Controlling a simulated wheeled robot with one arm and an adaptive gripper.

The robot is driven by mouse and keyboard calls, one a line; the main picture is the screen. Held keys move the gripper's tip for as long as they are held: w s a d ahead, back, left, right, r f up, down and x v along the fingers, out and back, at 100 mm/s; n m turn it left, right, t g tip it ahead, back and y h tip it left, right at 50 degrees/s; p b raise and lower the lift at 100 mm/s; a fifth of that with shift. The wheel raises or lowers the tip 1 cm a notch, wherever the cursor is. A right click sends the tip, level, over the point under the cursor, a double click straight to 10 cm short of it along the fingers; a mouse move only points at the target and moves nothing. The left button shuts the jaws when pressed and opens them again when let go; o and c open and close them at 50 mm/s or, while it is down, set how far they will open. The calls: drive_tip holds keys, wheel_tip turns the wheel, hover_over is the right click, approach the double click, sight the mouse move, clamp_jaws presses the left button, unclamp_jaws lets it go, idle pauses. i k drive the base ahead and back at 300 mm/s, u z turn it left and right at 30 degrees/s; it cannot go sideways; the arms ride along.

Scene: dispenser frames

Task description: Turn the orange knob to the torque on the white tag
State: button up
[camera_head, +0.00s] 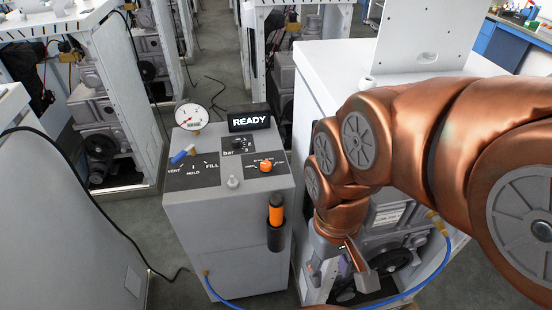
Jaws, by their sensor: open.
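The markings are too small to read. An orange and black cylindrical handle (276,208) stands upright against the cabinet's front right side. I cannot make out a white tag with a torque value. My gripper (345,276) points down, to the right of the cabinet and apart from the knob and the handle. It is open, and I see nothing held in it.
A blue hose (222,300) runs along the floor. White machine frames stand close on the right and behind. Bare floor shows behind-left.

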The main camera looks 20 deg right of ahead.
sight(266, 166)
drive_tip(key=u, duration=1.75)
drive_tip(key=k, duration=1.25)
drive_tip(key=z, duration=2)
